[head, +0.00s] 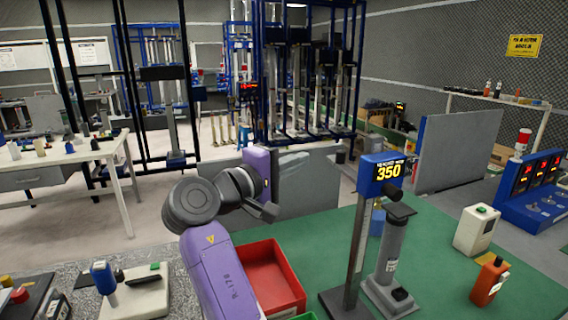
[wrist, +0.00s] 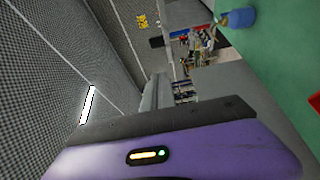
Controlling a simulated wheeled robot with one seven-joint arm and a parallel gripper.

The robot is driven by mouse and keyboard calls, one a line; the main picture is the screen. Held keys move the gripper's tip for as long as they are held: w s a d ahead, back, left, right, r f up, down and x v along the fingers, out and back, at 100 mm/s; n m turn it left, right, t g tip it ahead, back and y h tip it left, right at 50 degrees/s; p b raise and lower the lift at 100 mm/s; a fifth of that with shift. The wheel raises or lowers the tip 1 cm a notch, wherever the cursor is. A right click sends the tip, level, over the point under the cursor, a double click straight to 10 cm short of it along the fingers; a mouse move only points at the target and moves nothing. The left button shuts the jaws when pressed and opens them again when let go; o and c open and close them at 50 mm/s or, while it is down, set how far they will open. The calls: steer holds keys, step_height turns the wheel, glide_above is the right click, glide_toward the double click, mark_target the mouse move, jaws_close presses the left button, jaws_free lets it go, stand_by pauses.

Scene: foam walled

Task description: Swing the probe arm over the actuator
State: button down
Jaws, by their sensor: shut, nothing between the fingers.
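A red bin (head: 268,278) lies beside my arm. A blue cylinder (head: 377,222) stands behind the post and shows in the wrist view (wrist: 237,18). A white box (head: 477,230) and an orange bottle (head: 489,280) stand right. Grey panels (head: 456,148) rise behind.

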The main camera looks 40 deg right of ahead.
mark_target(346, 164)
steer(key=s+d+p, duration=0.1)
steer(key=s+d, duration=0.1)
steer(key=d, duration=0.3)
steer(key=shift+d, duration=0.35)
steer(key=shift+d+g, duration=0.2)
steer(key=shift+g, duration=0.1)
